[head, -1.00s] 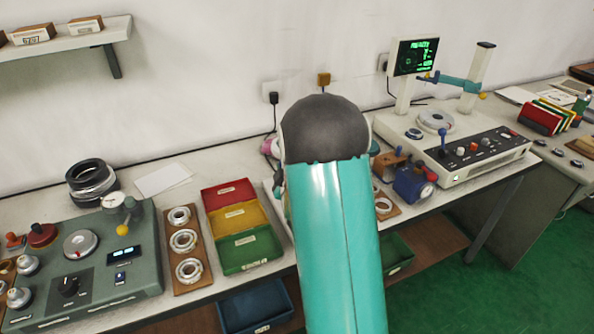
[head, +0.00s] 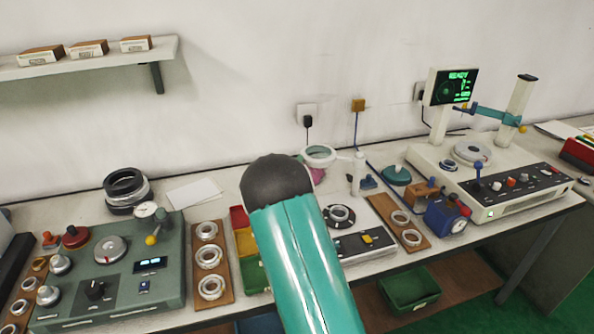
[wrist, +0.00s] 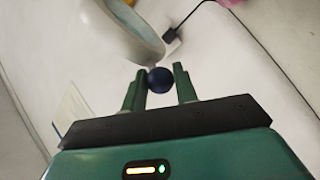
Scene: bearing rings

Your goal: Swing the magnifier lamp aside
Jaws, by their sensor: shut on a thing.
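The magnifier lamp shows in the head view as a pale ring head (head: 319,155) with a glassy middle, beside a white upright post (head: 358,174) at the back of the bench. In the wrist view the rim of its ring (wrist: 128,32) fills the upper middle, tilted and cut off by the top edge. My gripper (wrist: 160,82) is shut on a round dark blue knob (wrist: 159,80), just below the ring. How the knob joins the lamp is not clear. In the head view my teal arm hides the gripper and the knob.
A grey device with a yellow button (head: 366,240) and a dark round part (head: 339,215) is right of my arm. A ring board (head: 398,222) and a blue motor-like unit (head: 447,214) stand further right. Coloured bins (head: 244,243) are partly behind my arm.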

